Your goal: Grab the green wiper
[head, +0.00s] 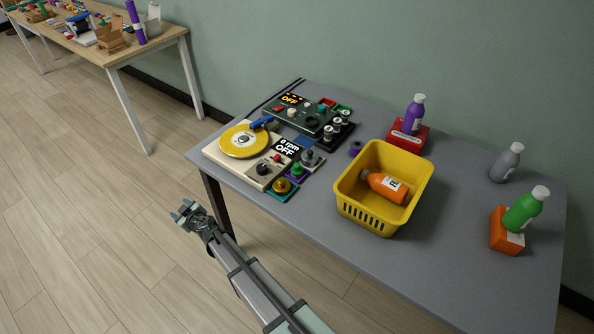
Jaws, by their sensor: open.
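No thing is clearly recognisable as a green wiper in the head view. The green items I see are a small green knob-topped piece (297,169) on a purple square by the spinner and a green bottle (522,212) with a white cap at the right. The bottle is on or against an orange block (506,236); I cannot tell which. My gripper (186,214) is open and empty. It is off the table's left front side, with floor behind it in the picture, apart from everything on the table.
The grey table (455,260) carries a cream spinner unit with a yellow disc (232,145), a dark control box (292,118), and a yellow basket (412,220) holding an orange bottle (384,184). Purple (413,112) and grey (506,162) bottles stand behind. The front right tabletop is clear.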

